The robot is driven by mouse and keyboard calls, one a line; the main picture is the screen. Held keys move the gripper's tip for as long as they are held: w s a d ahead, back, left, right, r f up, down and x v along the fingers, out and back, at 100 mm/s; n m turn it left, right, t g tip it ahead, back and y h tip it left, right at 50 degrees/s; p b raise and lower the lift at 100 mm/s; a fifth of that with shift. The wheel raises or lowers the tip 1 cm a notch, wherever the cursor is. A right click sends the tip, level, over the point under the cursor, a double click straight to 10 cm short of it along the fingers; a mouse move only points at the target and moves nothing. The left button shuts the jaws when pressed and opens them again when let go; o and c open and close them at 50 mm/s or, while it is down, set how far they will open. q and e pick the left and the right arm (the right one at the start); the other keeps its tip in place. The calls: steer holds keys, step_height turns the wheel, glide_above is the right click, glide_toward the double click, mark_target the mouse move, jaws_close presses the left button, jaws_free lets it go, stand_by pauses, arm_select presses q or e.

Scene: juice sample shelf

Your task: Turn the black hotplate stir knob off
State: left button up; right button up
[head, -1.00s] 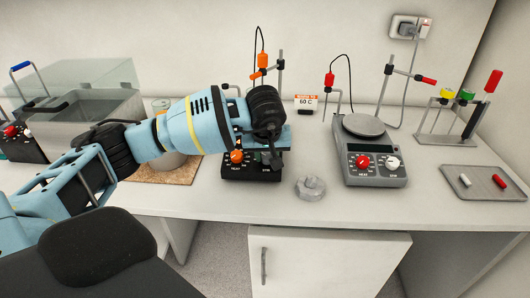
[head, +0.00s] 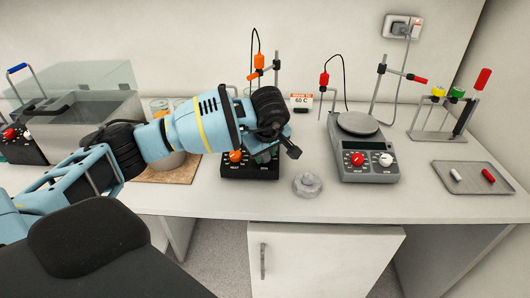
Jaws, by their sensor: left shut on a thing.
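The black hotplate (head: 250,172) stands on the bench left of centre, with an orange heat knob (head: 235,156) showing at its left. My left arm reaches over it from the left, and my left gripper (head: 275,152) is at the right part of its front panel. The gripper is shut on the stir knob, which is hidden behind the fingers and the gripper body. Much of the hotplate's top is hidden too. My right gripper is not in view.
A grey hotplate (head: 367,172) with red and white knobs stands to the right. A clear round dish (head: 307,184) lies between the two hotplates. A metal tray (head: 472,190) lies far right. A glass-lidded bath (head: 85,115) stands at the left.

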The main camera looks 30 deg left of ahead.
arm_select(q)
steer(key=shift+r, duration=0.1)
steer(key=o, duration=1)
steer(key=shift+c, duration=0.2)
steer(key=v, duration=0.7)
steer(key=shift+r, duration=0.35)
steer(key=shift+s+d, duration=0.15)
